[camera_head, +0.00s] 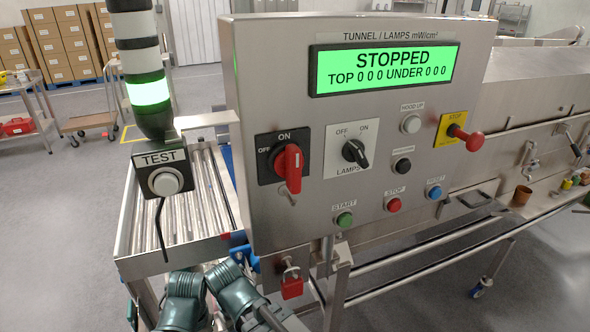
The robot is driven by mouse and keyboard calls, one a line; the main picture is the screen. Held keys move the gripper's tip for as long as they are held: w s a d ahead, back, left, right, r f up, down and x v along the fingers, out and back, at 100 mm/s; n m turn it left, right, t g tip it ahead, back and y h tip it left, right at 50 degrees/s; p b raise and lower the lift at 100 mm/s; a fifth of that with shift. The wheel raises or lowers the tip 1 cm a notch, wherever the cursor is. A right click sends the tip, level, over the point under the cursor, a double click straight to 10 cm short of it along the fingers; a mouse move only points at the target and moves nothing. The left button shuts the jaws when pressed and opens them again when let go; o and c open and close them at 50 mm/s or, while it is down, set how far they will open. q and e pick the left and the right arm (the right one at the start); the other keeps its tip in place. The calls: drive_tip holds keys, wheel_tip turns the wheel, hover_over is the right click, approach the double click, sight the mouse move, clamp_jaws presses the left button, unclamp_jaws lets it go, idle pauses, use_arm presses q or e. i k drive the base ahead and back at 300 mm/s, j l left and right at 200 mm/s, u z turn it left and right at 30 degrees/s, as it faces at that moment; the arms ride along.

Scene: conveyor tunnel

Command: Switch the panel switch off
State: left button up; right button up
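The grey metal control panel (310,215) fills the middle of the head view. Its red rotary switch (289,162) sits on a black plate marked OFF at the left and ON at the top. Its handle stands upright, towards ON. A smaller black LAMPS switch (355,152) is to its right, with OFF and ON marks; I cannot tell its setting for sure. The green display (381,68) reads STOPPED, with zeros for TOP and UNDER. Dark green links of my arms show at the bottom, below the panel. I see no gripper fingers.
A red stop knob (468,138) sticks out at the panel's right. START, STOP and RESET buttons sit low. A red padlock (291,288) hangs below. A TEST button box (162,180) and lit green beacon (148,92) stand left, before a roller conveyor (205,190).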

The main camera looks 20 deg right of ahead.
sight(289, 164)
drive_tip(key=j, duration=0.85)
drive_tip(key=k+j, duration=0.1)
drive_tip(key=j, duration=0.75)
drive_tip(key=j+z, duration=0.15)
drive_tip(key=z, duration=0.15)
drive_tip(key=j+z, duration=0.25)
drive_tip(key=l+z, duration=0.1)
drive_tip(key=z, duration=1.15)
